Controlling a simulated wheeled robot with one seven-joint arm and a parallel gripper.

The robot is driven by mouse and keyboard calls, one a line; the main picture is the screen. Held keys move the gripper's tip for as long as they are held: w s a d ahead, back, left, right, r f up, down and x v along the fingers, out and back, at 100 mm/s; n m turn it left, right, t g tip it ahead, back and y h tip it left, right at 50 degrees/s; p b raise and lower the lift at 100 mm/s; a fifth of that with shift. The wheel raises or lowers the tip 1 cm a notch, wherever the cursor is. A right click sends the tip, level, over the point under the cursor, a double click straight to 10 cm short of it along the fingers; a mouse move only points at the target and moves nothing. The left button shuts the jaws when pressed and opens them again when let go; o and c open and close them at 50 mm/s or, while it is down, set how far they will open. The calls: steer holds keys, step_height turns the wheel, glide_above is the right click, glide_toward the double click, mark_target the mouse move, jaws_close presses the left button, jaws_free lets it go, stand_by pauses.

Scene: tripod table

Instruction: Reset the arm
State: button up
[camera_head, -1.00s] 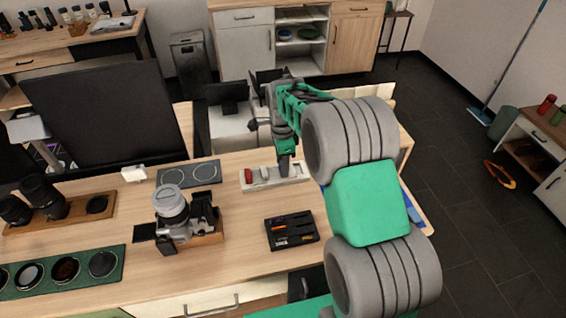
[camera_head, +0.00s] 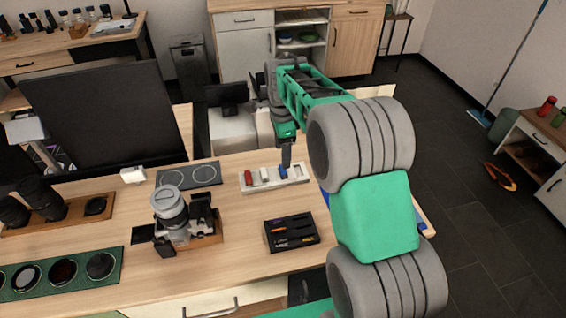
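My gripper (camera_head: 286,164) points down over the right part of a pale slotted tray (camera_head: 300,180) on the wooden table. A blue item (camera_head: 283,173) sits at the tray's right part, right by the fingertips. I cannot tell whether the fingers touch it. The fingers are seen edge-on, so the gap between them does not show. A red item (camera_head: 248,177) and a whitish item (camera_head: 265,174) stand in the tray to the left. My green and grey arm covers the table's right side.
A camera (camera_head: 171,211) stands on a wooden holder left of centre. A grey two-circle pad (camera_head: 188,175) lies to the left. Lenses (camera_head: 40,196) and a dark monitor (camera_head: 105,115) are farther left.

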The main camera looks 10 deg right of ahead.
steer(key=shift+r, duration=0.75)
steer(key=s+r+n+t, duration=0.3)
steer(key=s+n, duration=1.5)
steer(key=s, duration=0.5)
